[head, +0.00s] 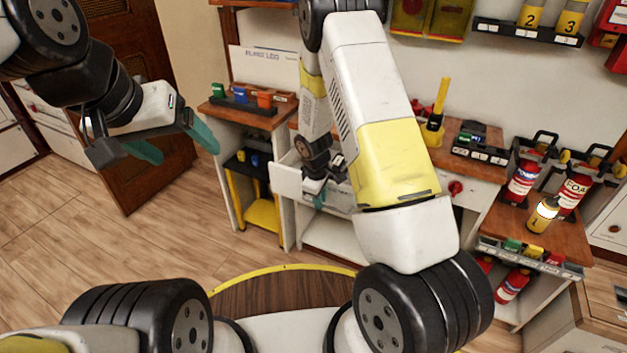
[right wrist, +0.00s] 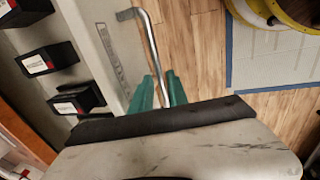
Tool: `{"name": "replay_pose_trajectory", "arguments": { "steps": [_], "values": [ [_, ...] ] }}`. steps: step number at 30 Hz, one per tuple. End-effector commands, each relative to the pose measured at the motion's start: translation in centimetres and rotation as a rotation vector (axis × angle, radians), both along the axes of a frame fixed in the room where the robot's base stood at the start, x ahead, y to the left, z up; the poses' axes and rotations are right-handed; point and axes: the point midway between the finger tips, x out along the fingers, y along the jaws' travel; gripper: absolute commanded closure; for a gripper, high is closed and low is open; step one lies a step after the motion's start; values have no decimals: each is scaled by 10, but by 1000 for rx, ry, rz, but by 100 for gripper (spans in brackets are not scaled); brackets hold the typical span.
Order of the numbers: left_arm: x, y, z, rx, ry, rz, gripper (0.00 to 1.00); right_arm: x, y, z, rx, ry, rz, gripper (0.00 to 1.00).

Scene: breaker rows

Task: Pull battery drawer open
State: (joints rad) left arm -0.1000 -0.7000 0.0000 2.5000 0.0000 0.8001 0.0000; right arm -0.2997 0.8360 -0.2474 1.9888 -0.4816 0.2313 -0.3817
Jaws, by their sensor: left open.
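The battery drawer (head: 287,184) is pulled out from the white cabinet at the centre of the head view. In the right wrist view its pale front (right wrist: 118,50) carries lettering, and black batteries (right wrist: 48,58) with white labels sit behind it. The drawer's silver bar handle (right wrist: 150,40) runs down between the green fingers of my right gripper (right wrist: 160,92), which look closed on it. In the head view my right gripper (head: 317,193) is at the drawer front, with the handle hidden. My left gripper (head: 172,142) is open, empty and raised at the left, away from the drawer.
A wooden-topped shelf unit (head: 247,115) with small coloured bins stands left of the drawer. Fire extinguishers (head: 524,178) and a yellow canister (head: 542,214) stand on a counter at right. A brown slatted door (head: 150,178) is behind my left gripper. The floor at left is clear.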

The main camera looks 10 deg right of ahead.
Motion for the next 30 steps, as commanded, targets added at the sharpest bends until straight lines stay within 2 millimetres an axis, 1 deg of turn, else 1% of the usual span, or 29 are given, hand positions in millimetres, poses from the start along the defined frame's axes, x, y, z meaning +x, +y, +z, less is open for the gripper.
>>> {"name": "replay_pose_trajectory", "arguments": {
  "steps": [4,9,12,15,19,27,29,30],
  "values": [
    [0,0,0,0,0,0,19,-2,2,16,1,-3,1,80],
    [0,0,0,0,0,0,19,-6,6,46,2,-5,1,80],
    [0,0,0,0,0,0,19,-9,7,60,1,-3,0,80],
    [0,0,0,0,0,0,19,-11,8,70,0,-2,-1,80],
    [0,0,0,0,0,0,19,-12,9,76,0,-1,0,80],
    [0,0,0,0,0,0,19,-12,8,76,0,-1,-1,80],
    [0,0,0,0,0,0,19,-12,8,81,5,-6,-10,80],
    [0,0,0,0,0,0,19,-13,7,87,11,-11,-21,80]
  ]
}}
